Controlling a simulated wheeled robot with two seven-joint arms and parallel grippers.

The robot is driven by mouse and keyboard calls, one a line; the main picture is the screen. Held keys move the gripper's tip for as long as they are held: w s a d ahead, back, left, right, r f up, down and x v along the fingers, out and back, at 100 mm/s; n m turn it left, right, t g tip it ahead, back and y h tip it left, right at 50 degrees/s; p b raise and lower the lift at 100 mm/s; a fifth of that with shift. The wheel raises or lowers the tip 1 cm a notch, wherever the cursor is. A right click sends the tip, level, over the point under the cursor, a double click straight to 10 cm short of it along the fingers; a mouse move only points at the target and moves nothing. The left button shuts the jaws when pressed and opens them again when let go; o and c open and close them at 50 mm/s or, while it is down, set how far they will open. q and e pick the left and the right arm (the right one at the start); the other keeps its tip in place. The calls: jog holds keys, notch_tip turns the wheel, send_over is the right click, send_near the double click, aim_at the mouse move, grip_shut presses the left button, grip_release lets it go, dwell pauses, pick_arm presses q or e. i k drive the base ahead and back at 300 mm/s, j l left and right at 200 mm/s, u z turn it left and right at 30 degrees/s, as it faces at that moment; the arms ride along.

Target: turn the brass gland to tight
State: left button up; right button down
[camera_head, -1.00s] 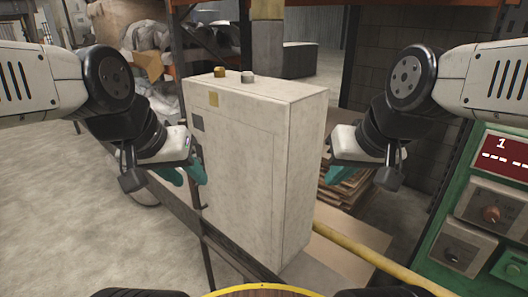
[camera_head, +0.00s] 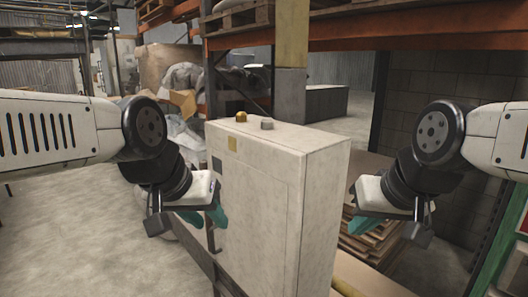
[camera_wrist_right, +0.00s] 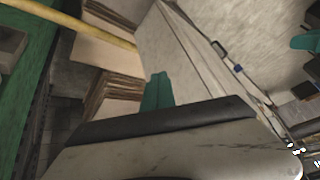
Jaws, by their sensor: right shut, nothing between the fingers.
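The brass gland (camera_head: 241,117) is a small gold-coloured fitting on top of the pale cabinet (camera_head: 255,200), near its far left edge in the head view. A grey fitting (camera_head: 267,124) stands beside it. My left gripper (camera_head: 205,217) is at the cabinet's left side, well below the gland, with its teal fingers apart and nothing seen between them. My right gripper (camera_head: 360,223) is at the cabinet's right side, shut and empty, away from the gland. Its teal fingers show together in the right wrist view (camera_wrist_right: 157,92). The gland's thread and seating are too small to make out.
An orange rack (camera_head: 350,38) with pallets stands behind the cabinet. Stacked cardboard (camera_head: 370,237) lies to its right. A green panel (camera_head: 500,235) stands at the right edge. The space above the cabinet top is clear; open floor (camera_head: 60,220) lies to the left.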

aim_at(241, 117)
jog(key=j+u, duration=0.2)
jog(key=u, duration=0.25)
jog(key=j+u, duration=0.25)
jog(key=u, duration=0.2)
jog(key=i+j+u, duration=0.1)
jog(key=u, duration=0.35)
jog(key=j, duration=0.1)
